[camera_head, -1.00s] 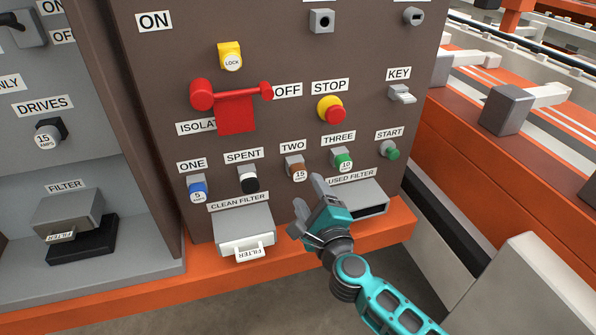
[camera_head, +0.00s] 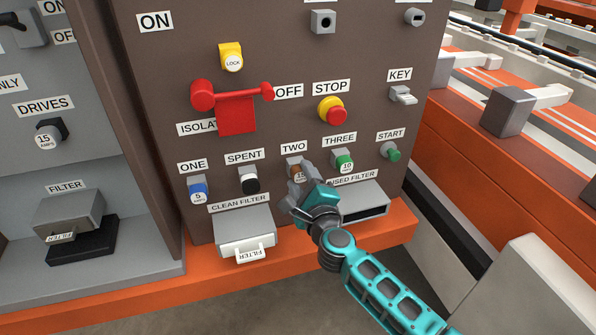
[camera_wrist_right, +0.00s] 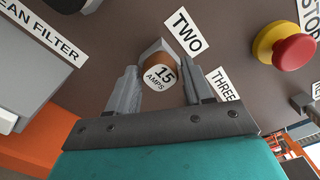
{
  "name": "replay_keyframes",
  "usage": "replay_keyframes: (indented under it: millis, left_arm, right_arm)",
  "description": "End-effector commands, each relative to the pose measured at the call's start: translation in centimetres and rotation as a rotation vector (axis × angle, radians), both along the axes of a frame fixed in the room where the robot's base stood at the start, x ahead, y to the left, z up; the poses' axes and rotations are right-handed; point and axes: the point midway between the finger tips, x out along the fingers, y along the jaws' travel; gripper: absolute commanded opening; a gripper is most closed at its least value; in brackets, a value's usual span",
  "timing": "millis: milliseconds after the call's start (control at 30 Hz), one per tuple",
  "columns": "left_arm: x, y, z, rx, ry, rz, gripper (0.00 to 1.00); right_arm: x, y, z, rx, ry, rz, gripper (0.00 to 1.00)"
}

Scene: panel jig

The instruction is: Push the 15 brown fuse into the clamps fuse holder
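The brown fuse (camera_head: 294,166), with a white "15 AMPS" end, sits in the holder under the TWO label on the brown panel. In the right wrist view, the brown fuse (camera_wrist_right: 160,72) shows close up, its end facing me. My right gripper (camera_head: 299,183) is just in front of it, partly covering it. In the right wrist view the two fingers of the right gripper (camera_wrist_right: 163,88) are apart, one on each side of the fuse's end, with visible gaps, so it is not gripped. No holder labelled clamps is in view. My left gripper is not in view.
A blue fuse (camera_head: 198,190), a black-and-white fuse (camera_head: 249,180) and a green fuse (camera_head: 343,162) sit in neighbouring holders. The CLEAN FILTER drawer (camera_head: 242,225) and USED FILTER slot (camera_head: 365,203) are below. The STOP button (camera_head: 333,111) is up and right.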

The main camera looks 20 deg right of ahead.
Motion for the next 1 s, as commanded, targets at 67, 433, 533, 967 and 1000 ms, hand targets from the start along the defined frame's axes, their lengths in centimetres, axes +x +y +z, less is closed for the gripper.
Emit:
replay_keyframes:
  millis: [67, 433, 533, 967, 1000]
  left_arm:
    - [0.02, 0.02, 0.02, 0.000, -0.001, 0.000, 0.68]
    - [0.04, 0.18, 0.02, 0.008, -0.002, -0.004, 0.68]
    - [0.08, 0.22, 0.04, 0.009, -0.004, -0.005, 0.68]
    - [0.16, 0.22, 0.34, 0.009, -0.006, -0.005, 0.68]
    - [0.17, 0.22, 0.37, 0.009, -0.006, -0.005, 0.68]
  right_arm:
    - [-0.02, -0.01, -0.01, 0.000, 0.000, 0.000, 0.43]
    - [-0.03, -0.02, -0.02, -0.001, 0.000, 0.000, 0.07]
    - [-0.03, -0.02, -0.01, -0.001, 0.000, 0.000, 0.02]
    - [-0.50, -0.02, 0.00, -0.001, 0.000, 0.000, 0.02]
    - [-0.56, -0.02, 0.01, -0.001, 0.000, 0.000, 0.02]
